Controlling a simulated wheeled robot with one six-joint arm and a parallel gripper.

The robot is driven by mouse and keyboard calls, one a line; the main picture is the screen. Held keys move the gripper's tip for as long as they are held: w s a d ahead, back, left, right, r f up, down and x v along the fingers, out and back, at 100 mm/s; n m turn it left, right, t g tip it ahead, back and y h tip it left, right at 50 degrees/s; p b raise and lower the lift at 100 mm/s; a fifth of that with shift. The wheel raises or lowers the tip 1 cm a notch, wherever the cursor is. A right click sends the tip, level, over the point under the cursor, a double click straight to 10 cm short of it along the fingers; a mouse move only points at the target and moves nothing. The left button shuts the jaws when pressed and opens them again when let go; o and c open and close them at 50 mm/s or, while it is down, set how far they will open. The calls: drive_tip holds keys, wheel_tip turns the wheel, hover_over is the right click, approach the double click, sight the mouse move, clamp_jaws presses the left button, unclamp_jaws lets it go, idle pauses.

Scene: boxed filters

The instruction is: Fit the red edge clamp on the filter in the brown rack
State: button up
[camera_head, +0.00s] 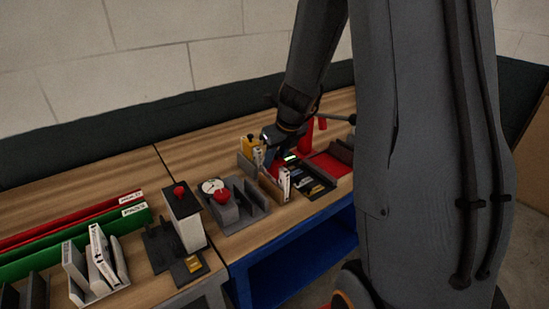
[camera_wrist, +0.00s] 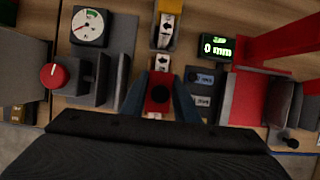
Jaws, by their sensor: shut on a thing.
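My gripper (camera_wrist: 160,92) is shut on the red edge clamp (camera_wrist: 159,96), which shows between its two dark fingers in the wrist view. A white filter with a black arrow label (camera_wrist: 161,63) shows just beyond the clamp, in line with it. The clamp covers part of what lies below, and I cannot tell whether it touches the filter. In the head view my gripper (camera_head: 273,152) points down behind the brown rack (camera_head: 269,189), in which a white filter (camera_head: 284,181) stands upright. The arm and gripper partly hide this spot.
A gauge with a green "0 mm" display (camera_wrist: 216,46) and a red tray (camera_wrist: 246,92) are to the right. A dial (camera_wrist: 90,26) and a red knob (camera_wrist: 53,76) are to the left. Space around the rack is tight.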

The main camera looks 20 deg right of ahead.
drive_tip(key=shift+f+b, duration=0.35)
drive_tip(key=shift+f, duration=0.25)
drive_tip(key=o, duration=1.3)
drive_tip(key=shift+c, duration=0.2)
drive_tip(key=shift+v, duration=3.95)
drive_tip(key=shift+r, duration=0.1)
wheel_tip(320, 180, up, 7)
drive_tip(key=p, duration=0.6)
